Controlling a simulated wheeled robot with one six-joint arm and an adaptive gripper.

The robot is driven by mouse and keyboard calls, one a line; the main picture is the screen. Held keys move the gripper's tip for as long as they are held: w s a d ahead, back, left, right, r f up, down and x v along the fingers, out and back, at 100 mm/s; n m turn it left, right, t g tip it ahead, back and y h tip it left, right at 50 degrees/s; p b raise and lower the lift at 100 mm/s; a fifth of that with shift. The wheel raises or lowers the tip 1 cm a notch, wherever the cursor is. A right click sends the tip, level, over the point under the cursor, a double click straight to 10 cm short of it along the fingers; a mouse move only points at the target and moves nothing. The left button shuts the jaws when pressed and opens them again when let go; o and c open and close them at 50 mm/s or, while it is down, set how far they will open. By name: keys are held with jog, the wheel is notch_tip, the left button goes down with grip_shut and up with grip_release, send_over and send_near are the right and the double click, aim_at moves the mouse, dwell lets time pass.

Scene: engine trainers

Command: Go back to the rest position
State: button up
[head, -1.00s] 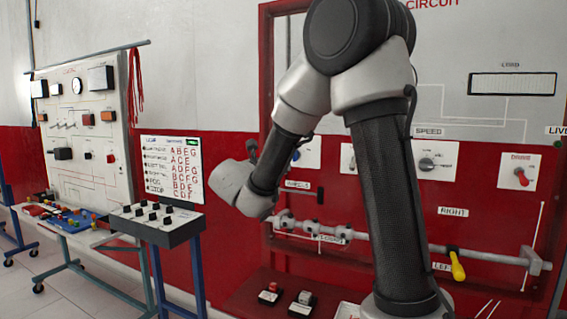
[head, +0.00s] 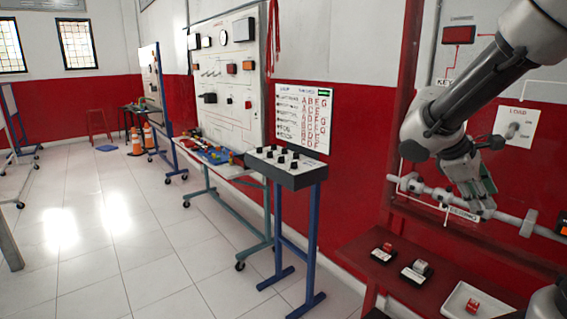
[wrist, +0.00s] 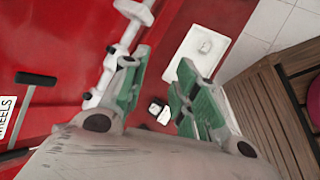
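My gripper (head: 484,207) is at the right of the head view, at the end of my raised arm. It hangs in front of the white rod (head: 420,190) on the red panel, above the red shelf. In the wrist view my gripper (wrist: 160,88) has its two green-padded fingers apart with a gap between them and nothing held. The white rod also shows in the wrist view (wrist: 113,58), beside the left finger. Whether the finger touches the rod I cannot tell.
The red shelf (head: 352,254) below carries two small switch blocks (head: 383,252) and a white tray (head: 452,299) with a red block. A control box on blue legs (head: 287,168) stands left of it. A trainer board (head: 228,75) is behind.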

jog(key=s+a+r+m+t+y, duration=0.1)
jog(key=s+a+m+t+y, duration=0.1)
jog(key=s+a+m+y, duration=0.2)
jog(key=s+a+r+m+t+y, duration=0.1)
jog(key=s+a+m+y, duration=0.3)
jog(key=s, duration=0.5)
jog(key=shift+s+r+m+t, duration=0.15)
jog(key=shift+s+m+t, duration=0.05)
jog(key=shift+m+t, duration=0.45)
jog(key=shift+a, duration=0.1)
